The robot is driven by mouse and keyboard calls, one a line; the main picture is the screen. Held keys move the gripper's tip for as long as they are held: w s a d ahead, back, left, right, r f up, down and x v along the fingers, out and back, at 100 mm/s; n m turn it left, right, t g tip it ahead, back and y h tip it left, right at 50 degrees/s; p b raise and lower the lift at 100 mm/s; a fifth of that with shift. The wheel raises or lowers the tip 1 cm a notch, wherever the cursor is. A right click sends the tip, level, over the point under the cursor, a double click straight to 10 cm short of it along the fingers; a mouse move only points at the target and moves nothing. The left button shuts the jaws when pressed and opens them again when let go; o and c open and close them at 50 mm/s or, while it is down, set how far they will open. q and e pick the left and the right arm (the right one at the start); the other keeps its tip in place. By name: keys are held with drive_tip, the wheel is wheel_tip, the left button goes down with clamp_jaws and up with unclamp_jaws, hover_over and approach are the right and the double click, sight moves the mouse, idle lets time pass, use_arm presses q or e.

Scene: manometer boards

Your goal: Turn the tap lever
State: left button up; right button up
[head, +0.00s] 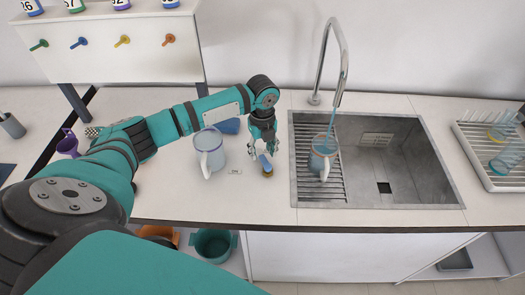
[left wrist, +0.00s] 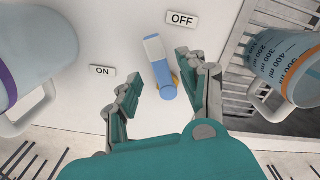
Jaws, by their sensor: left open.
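The tap lever (head: 266,162) is a small blue handle on a brass-coloured base, on the counter left of the sink. In the left wrist view the lever (left wrist: 158,65) shows a pale end and a rounded blue end, between an ON label (left wrist: 103,71) and an OFF label (left wrist: 182,19). My left gripper (head: 264,150) is open just above the lever. Its fingers (left wrist: 158,85) lie on either side of the lever, with no clear contact. The curved metal tap (head: 335,35) stands behind the sink, and a blue stream runs from it into a jug (head: 322,158). My right gripper is not in view.
A pale jug (head: 210,152) stands close left of my left gripper, with a blue object (head: 230,126) behind it. The sink (head: 385,165) lies to the right, with a dish rack (head: 480,160) beyond. A white board with coloured valves (head: 110,45) stands at the back left.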

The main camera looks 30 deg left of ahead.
use_arm(q)
drive_tip(key=shift+f, duration=1)
drive_tip(key=c, duration=0.7)
clamp_jaws()
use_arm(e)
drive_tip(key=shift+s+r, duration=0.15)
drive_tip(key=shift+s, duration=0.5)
use_arm(q)
drive_tip(key=shift+w, duration=0.1)
